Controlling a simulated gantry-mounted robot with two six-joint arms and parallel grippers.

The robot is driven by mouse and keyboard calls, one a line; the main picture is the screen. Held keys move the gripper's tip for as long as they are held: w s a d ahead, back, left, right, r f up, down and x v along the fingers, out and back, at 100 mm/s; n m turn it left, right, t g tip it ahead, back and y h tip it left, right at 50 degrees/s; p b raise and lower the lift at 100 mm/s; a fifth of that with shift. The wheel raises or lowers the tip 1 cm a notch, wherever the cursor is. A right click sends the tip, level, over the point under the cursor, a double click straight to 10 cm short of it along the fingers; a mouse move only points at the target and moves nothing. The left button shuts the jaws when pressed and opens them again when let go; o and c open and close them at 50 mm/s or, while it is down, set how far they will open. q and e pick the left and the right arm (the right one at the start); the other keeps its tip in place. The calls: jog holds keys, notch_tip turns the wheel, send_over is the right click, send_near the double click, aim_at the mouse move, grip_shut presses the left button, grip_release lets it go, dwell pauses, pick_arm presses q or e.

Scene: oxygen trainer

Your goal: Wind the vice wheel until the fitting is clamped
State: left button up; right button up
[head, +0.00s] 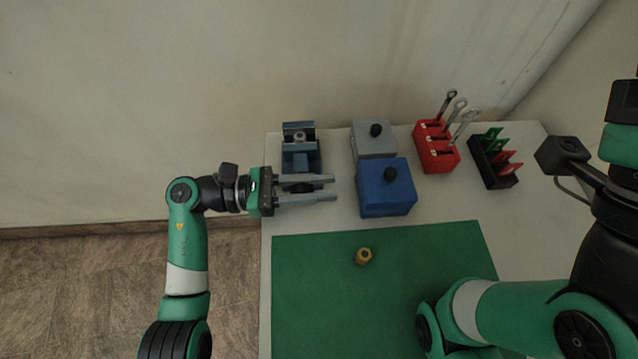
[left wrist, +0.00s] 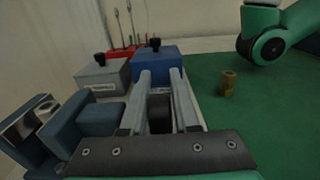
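The blue-grey vice (head: 300,152) stands at the table's back left. A small round metal piece (head: 299,136) shows at its jaws, and the vice is also at the left of the left wrist view (left wrist: 96,119). The dark vice wheel (head: 302,188) is at the vice's front. My left gripper (head: 335,188) reaches in from the left with one finger on each side of the wheel. The wheel also shows between the fingers in the left wrist view (left wrist: 159,112); whether they press on it is unclear. A brass fitting (head: 363,256) stands on the green mat. My right gripper is out of view.
A grey box (head: 373,145) and a blue box (head: 386,196), each with a black knob, stand right of the vice. A red rack (head: 436,151) with wrenches and a black holder (head: 492,170) with green and red pieces stand further right. The green mat (head: 320,310) is mostly clear.

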pick_arm(q)
grip_shut()
jog(key=y+p, duration=0.1)
jog(key=y, duration=0.1)
jog(key=y+p, duration=0.2)
jog(key=shift+d+f+p, duration=0.2)
jog(key=shift+f+p, duration=0.1)
jog(key=shift+f+g+y+p, duration=0.3)
jog(key=shift+f+y+p, duration=0.05)
jog(key=shift+y+p, duration=0.55)
jog(key=shift+f+y+p, duration=0.3)
jog(key=shift+y+p, duration=0.2)
jog(key=shift+y, duration=0.1)
